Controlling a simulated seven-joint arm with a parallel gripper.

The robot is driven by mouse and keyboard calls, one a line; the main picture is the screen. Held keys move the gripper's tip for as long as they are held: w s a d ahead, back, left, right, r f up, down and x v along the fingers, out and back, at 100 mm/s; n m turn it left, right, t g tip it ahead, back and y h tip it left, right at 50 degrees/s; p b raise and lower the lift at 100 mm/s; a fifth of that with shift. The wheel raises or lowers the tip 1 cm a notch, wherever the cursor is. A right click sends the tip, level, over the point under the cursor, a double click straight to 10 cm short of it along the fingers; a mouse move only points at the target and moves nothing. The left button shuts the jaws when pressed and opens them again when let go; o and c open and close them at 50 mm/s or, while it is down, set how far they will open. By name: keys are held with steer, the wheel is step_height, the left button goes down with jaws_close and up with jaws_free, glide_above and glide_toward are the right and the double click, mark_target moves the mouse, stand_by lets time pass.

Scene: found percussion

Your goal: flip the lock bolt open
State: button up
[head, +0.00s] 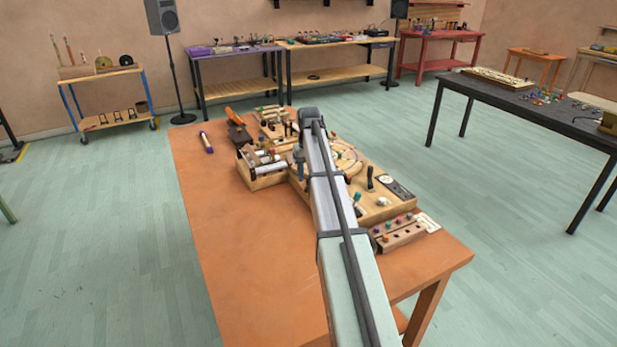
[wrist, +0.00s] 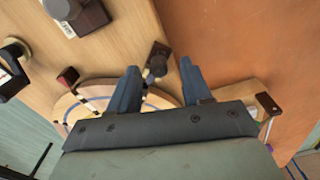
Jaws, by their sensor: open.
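My gripper (wrist: 160,76) shows in the wrist view with its two blue fingers spread apart. A small dark brown fitting (wrist: 158,57) with a dark knob-like end sits on the wooden board, between and just beyond the fingertips. It may be the lock bolt, but I cannot tell for sure. Nothing is visibly held. In the head view my arm reaches over the wooden instrument board (head: 378,210) on the orange table and hides part of it.
The orange table (head: 240,240) is clear at its front left. A purple-capped marker (head: 206,142) lies at its left. A small block with coloured knobs (head: 398,235) stands at the right. In the wrist view, dark-tipped pegs (wrist: 68,78) and a round wooden disc lie close by.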

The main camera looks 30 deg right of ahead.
mark_target(308, 179)
step_height(308, 179, up, 12)
stand_by(0.5)
stand_by(0.4)
